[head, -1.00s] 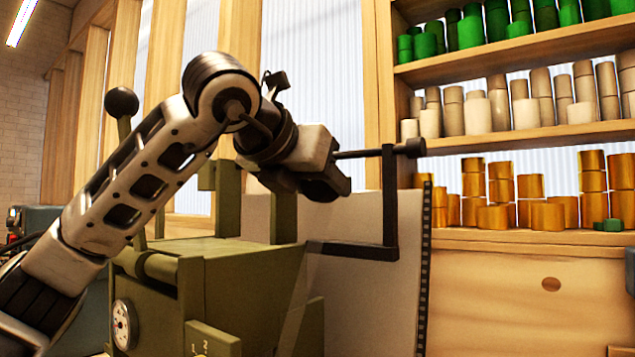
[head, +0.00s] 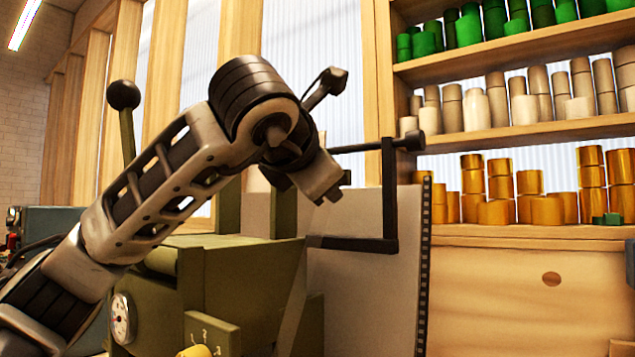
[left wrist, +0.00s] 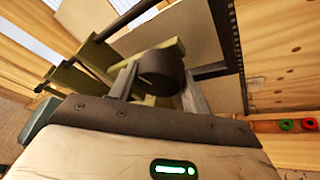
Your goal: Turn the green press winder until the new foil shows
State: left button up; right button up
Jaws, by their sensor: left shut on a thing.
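The olive-green press (head: 245,275) stands in the middle of the head view. Its black winder crank (head: 389,195) sticks out to the right, with its arm upright and its handle at the top. My left gripper reaches the left part of the handle; its jaws are mostly hidden behind my wrist in the head view. In the left wrist view the gripper (left wrist: 160,82) is shut on a dark round part, which looks like the winder handle (left wrist: 158,70). I cannot make out any foil on the press. My right gripper is not in view.
A ball-topped lever (head: 123,95) stands at the press's left. A dial (head: 120,318) and yellow knob (head: 196,351) are on its front. A pale panel (head: 350,290) with a perforated black edge stands behind the crank. Shelves at right hold green, beige and gold rolls (head: 545,210).

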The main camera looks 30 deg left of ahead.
pick_arm(q)
jog(key=shift+f+m+t+y+b, duration=0.1)
jog(key=shift+m+t+y+b, duration=0.25)
jog(key=shift+m, duration=0.45)
jog(key=shift+m+t+y+b, duration=0.4)
jog(key=shift+m+b, duration=0.35)
jog(key=shift+m, duration=0.35)
jog(key=shift+f+m+t+b, duration=0.1)
jog(key=shift+m+t+b, duration=0.25)
jog(key=shift+m+b, duration=0.35)
jog(key=shift+m, duration=0.5)
jog(key=shift+a+m+t+b, duration=0.1)
jog(key=shift+m+t+b, duration=0.55)
jog(key=shift+m, duration=0.35)
jog(key=shift+m+t+b, duration=0.25)
jog(key=shift+m+b, duration=0.2)
jog(key=shift+m, duration=0.65)
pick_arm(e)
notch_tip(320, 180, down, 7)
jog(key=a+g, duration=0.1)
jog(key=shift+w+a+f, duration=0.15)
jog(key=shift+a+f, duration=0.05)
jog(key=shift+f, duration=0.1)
